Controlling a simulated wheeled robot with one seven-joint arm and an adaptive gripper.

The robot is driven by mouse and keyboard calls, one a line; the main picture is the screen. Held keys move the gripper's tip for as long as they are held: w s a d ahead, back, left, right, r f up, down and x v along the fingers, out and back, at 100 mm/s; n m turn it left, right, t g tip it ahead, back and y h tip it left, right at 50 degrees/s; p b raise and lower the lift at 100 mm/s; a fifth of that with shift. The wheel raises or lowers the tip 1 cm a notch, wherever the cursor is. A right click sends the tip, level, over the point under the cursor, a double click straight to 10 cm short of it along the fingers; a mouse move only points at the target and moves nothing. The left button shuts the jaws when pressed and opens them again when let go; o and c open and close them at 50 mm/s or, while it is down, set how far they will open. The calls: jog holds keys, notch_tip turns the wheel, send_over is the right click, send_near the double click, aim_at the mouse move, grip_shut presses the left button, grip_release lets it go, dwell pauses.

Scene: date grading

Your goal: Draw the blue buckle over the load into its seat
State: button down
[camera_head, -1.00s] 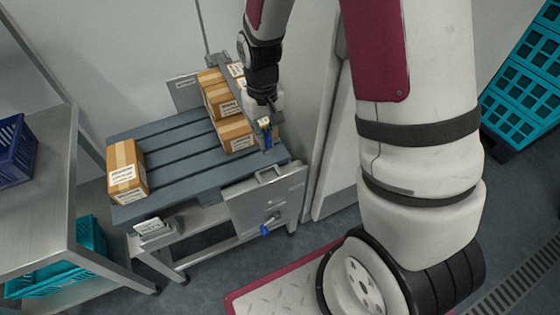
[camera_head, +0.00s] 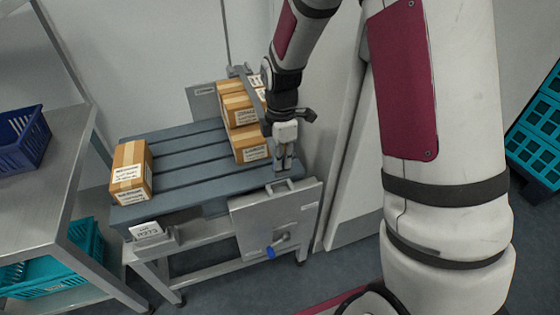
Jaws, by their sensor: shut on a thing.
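My gripper (camera_head: 284,167) points down at the front right corner of the grey slatted platform (camera_head: 185,165), just above the handle of a metal plate (camera_head: 245,212). It is shut on the blue buckle, which its fingers now hide; the blue showed between them a second ago. The load is a stack of cardboard boxes (camera_head: 250,142) at the back right of the platform, left of my gripper. I cannot tell which part is the seat.
A single cardboard box (camera_head: 131,171) stands at the platform's left end, above a white label (camera_head: 146,230). A steel table (camera_head: 45,190) with a dark blue crate (camera_head: 22,142) is at left; a teal crate (camera_head: 55,265) is below. The platform's middle is clear.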

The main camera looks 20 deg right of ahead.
jog(key=shift+w+f, duration=0.1)
jog(key=shift+f, duration=0.05)
jog(key=shift+f+b, duration=3)
jog(key=shift+f, duration=1.2)
jog(key=shift+f, duration=0.15)
jog(key=c, duration=1.5)
grip_release()
jog(key=shift+c, duration=0.2)
